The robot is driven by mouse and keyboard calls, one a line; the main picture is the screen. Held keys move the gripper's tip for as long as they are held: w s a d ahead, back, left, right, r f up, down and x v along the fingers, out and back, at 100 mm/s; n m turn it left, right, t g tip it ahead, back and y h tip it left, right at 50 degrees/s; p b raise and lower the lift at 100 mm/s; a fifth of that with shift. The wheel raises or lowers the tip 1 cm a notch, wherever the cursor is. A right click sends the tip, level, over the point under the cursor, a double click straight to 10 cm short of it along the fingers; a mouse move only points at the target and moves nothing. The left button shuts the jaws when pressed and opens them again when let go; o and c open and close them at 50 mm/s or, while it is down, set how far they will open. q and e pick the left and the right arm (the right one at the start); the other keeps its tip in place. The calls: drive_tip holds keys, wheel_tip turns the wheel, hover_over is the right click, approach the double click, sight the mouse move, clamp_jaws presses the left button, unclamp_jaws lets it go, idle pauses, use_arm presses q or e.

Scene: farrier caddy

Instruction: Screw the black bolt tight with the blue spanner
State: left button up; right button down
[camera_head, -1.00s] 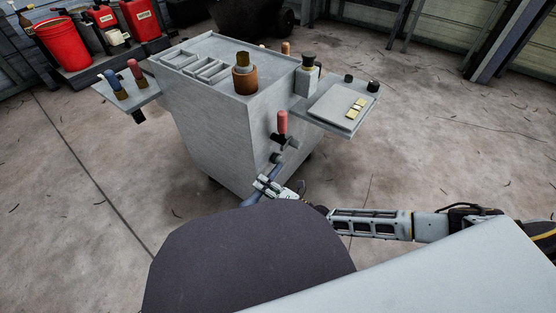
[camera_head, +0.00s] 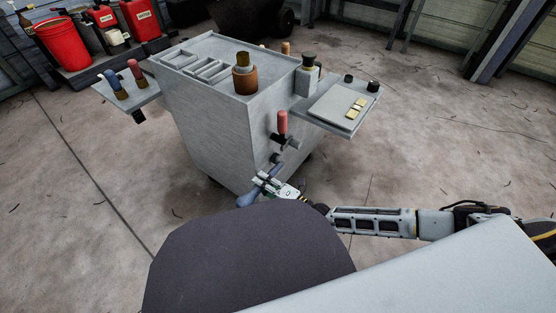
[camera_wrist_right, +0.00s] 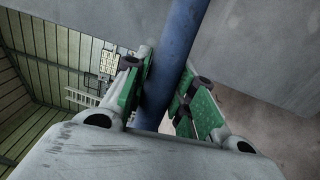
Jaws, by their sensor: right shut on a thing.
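The blue spanner (camera_head: 246,200) slants up and right along the lower front of the grey caddy. My right gripper (camera_head: 267,181) is shut around its handle. In the right wrist view the blue handle (camera_wrist_right: 178,50) runs between the green finger pads of the gripper (camera_wrist_right: 165,92). A dark bolt-like piece (camera_head: 276,158) sticks out of the caddy's side just above the spanner's upper end. I cannot tell whether the spanner sits on it. My left gripper is out of view.
The caddy (camera_head: 207,125) has a red-handled fitting (camera_head: 282,122) above the bolt and a side shelf (camera_head: 338,112) at right. A left shelf (camera_head: 150,92) holds handled tools. My dark body fills the lower foreground. Bare floor lies on both sides.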

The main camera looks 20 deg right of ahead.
drive_tip(key=shift+r, duration=0.3)
drive_tip(key=shift+f, duration=0.1)
drive_tip(key=shift+w+f+n, duration=0.1)
drive_tip(key=shift+f+n, duration=0.2)
drive_tip(key=shift+f, duration=0.1)
drive_tip(key=shift+d+f, duration=0.1)
idle(0.6)
drive_tip(key=shift+v, duration=1.35)
drive_tip(key=shift+v, duration=1.8)
